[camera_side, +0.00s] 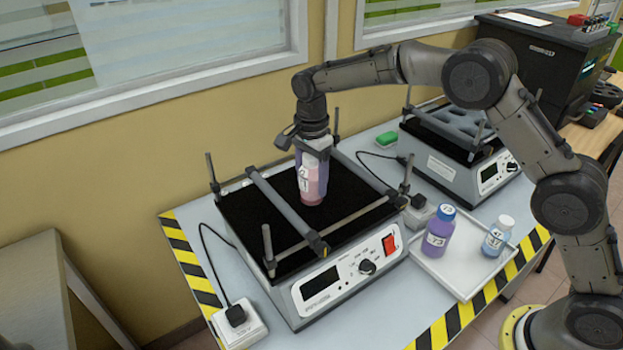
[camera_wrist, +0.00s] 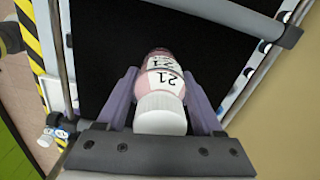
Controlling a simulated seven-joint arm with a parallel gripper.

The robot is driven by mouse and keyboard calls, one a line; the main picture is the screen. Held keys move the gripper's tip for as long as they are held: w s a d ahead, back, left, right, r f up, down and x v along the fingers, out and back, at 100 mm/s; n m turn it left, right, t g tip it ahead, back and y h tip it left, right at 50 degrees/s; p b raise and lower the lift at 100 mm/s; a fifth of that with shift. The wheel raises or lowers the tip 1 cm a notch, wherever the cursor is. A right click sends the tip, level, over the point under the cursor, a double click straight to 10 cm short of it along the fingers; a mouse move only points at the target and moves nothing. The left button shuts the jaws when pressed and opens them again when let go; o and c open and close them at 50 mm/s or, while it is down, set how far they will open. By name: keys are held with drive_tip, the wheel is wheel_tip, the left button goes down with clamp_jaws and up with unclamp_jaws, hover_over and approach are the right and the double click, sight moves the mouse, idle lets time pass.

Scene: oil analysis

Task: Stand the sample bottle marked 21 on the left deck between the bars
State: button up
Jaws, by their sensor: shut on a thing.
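The sample bottle marked 21 (camera_wrist: 160,75) is pinkish with a white cap and a white label, and its number reads clearly in the wrist view. My gripper (camera_wrist: 165,100) is shut on it, with a finger on each side. In the side view the bottle (camera_side: 312,180) is upright over the black deck (camera_side: 265,228) of the left shaker, between the bars (camera_side: 288,212). Its base is at or just above the deck; I cannot tell if it touches. My gripper (camera_side: 313,150) is around its upper part.
A white tray (camera_side: 455,277) on the right holds a purple bottle with a blue cap (camera_side: 438,231) and a small blue bottle with a white cap (camera_side: 497,236). A second shaker (camera_side: 455,165) stands behind. Corner posts (camera_side: 212,175) rise around the left deck.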

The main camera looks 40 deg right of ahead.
drive_tip(key=shift+f, duration=0.25)
drive_tip(key=o, duration=1.5)
drive_tip(key=shift+o, duration=0.2)
drive_tip(key=shift+r, duration=0.1)
wheel_tip(320, 180, up, 11)
drive_tip(key=shift+f, duration=0.1)
drive_tip(key=shift+r, duration=0.65)
drive_tip(key=shift+r, duration=0.1)
